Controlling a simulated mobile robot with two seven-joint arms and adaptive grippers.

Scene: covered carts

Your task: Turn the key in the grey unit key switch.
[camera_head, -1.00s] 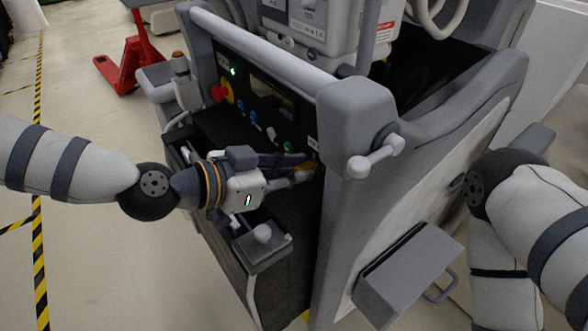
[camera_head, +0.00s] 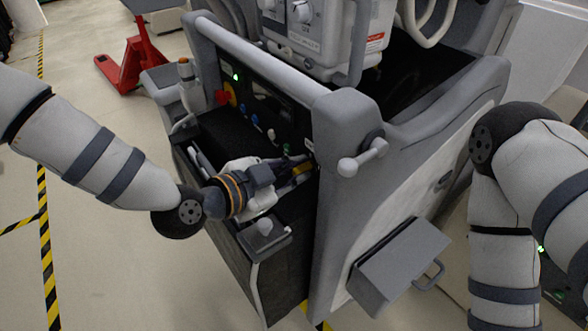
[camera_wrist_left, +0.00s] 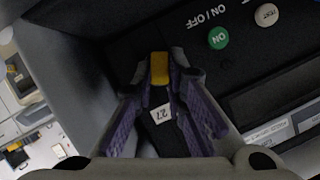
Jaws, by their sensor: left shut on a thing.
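The grey unit (camera_head: 335,215) stands in the middle of the head view, its dark control panel facing left. My left gripper (camera_head: 297,167) is at the lower right end of that panel, shut on the yellow key (camera_head: 303,168). In the left wrist view the fingertips of my left gripper (camera_wrist_left: 160,75) close around the key's yellow head (camera_wrist_left: 159,66), under the ON / OFF label. A white tag marked 27 (camera_wrist_left: 160,113) shows between the fingers. The key switch itself is hidden behind the key and fingertips. My right gripper is not in view.
A green ON button (camera_wrist_left: 218,38) and a pale test button (camera_wrist_left: 266,15) sit beside the key. A red stop button (camera_head: 222,97) is farther along the panel. A grey bar (camera_head: 262,60) runs above the panel, and an open tray (camera_head: 262,238) lies below my gripper.

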